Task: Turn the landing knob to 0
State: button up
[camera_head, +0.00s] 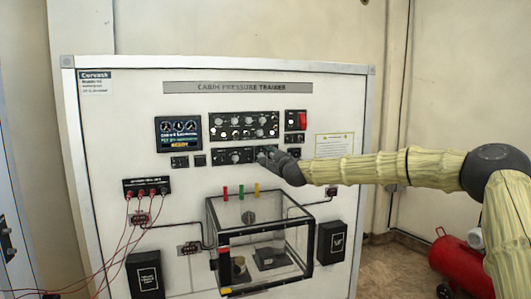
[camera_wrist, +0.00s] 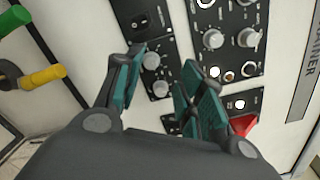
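A small black panel with two grey knobs sits in the middle row of the white trainer board; the head view shows this panel (camera_head: 235,156) just left of my gripper. In the wrist view its upper knob (camera_wrist: 151,60) and lower knob (camera_wrist: 160,88) show between my fingers. The labels are too small to read, so I cannot tell which knob is the landing knob. My gripper (camera_head: 264,153) is in front of the board at the panel's right end. In the wrist view my gripper (camera_wrist: 163,65) has its teal fingers apart, with nothing visibly held.
A larger panel (camera_head: 243,125) with several knobs lies above, with a red switch cover (camera_head: 302,119) to its right. Green and yellow rods (camera_wrist: 43,77) stick out below. A clear box (camera_head: 262,245) projects beneath them. Red leads hang at left. A red tank (camera_head: 457,262) stands at right.

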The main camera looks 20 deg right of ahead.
aim_at(262, 154)
jog(key=w, duration=0.2)
jog(key=w+p, duration=0.1)
jog(key=shift+w+a+f, duration=0.1)
jog(key=shift+w+f, duration=0.1)
jog(key=shift+w, duration=0.15)
jog(key=shift+w+f, duration=0.75)
jog(key=shift+w, duration=0.25)
jog(key=shift+c, duration=0.3)
jog(key=shift+s+r, duration=0.35)
jog(key=shift+s, duration=0.05)
grip_shut()
